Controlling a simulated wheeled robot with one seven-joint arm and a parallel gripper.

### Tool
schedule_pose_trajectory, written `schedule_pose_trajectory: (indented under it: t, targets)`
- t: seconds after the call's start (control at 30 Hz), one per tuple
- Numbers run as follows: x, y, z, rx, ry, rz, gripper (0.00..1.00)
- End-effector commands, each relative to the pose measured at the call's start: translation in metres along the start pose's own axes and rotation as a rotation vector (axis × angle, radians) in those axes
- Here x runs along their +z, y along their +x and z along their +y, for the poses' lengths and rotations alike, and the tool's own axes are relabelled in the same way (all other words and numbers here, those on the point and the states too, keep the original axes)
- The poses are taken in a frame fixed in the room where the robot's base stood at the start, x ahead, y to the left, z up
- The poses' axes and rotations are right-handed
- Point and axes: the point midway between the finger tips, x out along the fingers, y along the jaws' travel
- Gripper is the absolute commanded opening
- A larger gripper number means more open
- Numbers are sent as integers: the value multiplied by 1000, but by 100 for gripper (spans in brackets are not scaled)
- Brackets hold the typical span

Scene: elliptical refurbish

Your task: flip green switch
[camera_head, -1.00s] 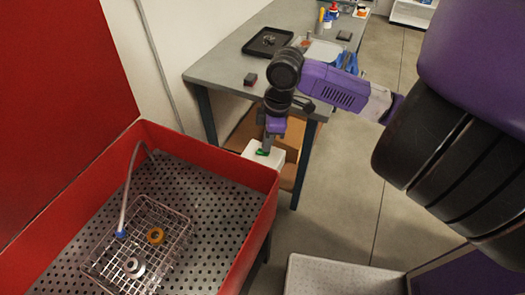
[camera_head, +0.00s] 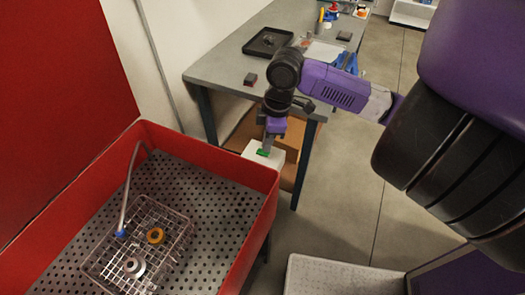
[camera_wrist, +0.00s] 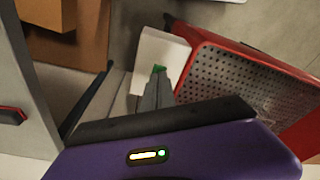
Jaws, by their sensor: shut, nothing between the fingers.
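The green switch (camera_head: 263,153) sits on top of a white box (camera_head: 252,150) at the far right corner of the red basin. It also shows in the wrist view (camera_wrist: 158,69), on the white box (camera_wrist: 165,54). My gripper (camera_head: 266,147) points down at the switch, with its fingers together and nothing between them. In the wrist view the fingertips (camera_wrist: 158,78) are right at the switch and hide part of it. I cannot tell for certain whether they touch it.
The red basin (camera_head: 272,205) with a perforated floor holds a wire basket (camera_head: 165,215) with an orange ring (camera_head: 155,235) and a metal part (camera_head: 134,266). A grey workbench (camera_head: 225,70) stands behind my gripper. Cardboard boxes (camera_head: 288,141) sit under it.

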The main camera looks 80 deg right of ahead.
Motion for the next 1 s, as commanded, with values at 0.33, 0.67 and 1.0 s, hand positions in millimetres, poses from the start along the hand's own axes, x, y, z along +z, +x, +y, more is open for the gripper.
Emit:
schedule_pose_trajectory:
  t: [0.33, 0.67, 1.0]
  targets:
    - [0, 0, 0, 0, 0, 0, 0]
    - [0, 3, 0, 0, 0, 0, 0]
    - [1, 8, 0, 0, 0, 0, 0]
